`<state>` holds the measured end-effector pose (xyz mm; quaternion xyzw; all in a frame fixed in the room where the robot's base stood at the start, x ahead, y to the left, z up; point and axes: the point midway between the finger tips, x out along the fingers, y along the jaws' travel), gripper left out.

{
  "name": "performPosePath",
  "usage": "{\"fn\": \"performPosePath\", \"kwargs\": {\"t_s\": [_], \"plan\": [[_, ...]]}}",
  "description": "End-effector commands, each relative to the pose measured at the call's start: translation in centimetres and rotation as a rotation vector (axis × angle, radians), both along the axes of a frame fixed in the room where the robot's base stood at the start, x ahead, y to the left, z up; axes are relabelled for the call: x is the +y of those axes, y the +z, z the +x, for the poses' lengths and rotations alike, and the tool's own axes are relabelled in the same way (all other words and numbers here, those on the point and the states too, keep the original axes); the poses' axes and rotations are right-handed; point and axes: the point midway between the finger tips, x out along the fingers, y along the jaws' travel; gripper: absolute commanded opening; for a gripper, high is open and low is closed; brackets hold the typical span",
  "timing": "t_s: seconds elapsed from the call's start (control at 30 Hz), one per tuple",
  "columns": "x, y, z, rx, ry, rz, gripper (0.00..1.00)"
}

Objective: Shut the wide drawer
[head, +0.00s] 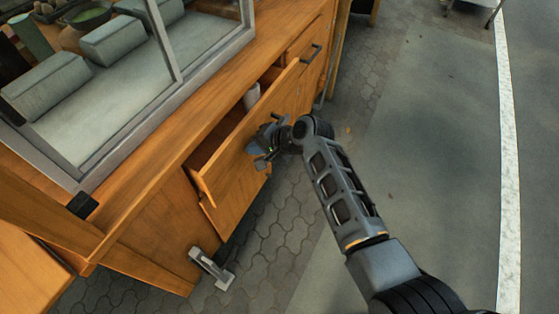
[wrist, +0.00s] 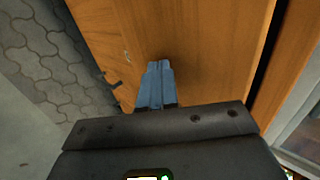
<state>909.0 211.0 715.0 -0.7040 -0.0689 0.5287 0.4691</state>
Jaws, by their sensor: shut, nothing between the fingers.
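The wide drawer (head: 226,172) is part way out of the wooden cabinet in the head view, with its dark inside showing behind the front panel. A small pale cup-like object (head: 251,96) is in it near the far end. My gripper (head: 257,149) is at the outer face of the drawer front, around the middle of its length. In the wrist view my gripper's blue-grey fingers (wrist: 158,78) are together and empty, pointing at a wooden panel (wrist: 200,45). I cannot tell whether the tips touch it. My gripper hides part of the drawer front.
A smaller drawer with a dark handle (head: 311,54) is farther along the cabinet. A glass case (head: 170,90) stands on the cabinet top. A metal foot or bracket (head: 212,268) is near the cabinet's lower front. The paved ground (head: 430,130) to the right is clear.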

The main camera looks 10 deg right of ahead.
Motion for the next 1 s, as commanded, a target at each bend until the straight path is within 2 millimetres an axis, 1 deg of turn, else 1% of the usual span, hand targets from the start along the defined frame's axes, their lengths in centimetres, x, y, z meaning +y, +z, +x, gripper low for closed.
{"fn": "performPosePath", "kwargs": {"t_s": [0.03, 0.1, 0.3, 0.53, 1.0], "plan": [[0.9, -0.3, 0.7, -0.002, 0.003, 0.000, 0.00], [1.8, -0.3, 1.3, 0.001, 0.002, 0.000, 0.00], [3.6, -0.1, 2.6, -0.001, 0.001, 0.000, 0.00], [4.3, 0.0, 3.1, -0.001, 0.000, -0.001, 0.00], [4.6, 0.2, 3.2, -0.006, 0.003, 0.002, 0.00]]}}
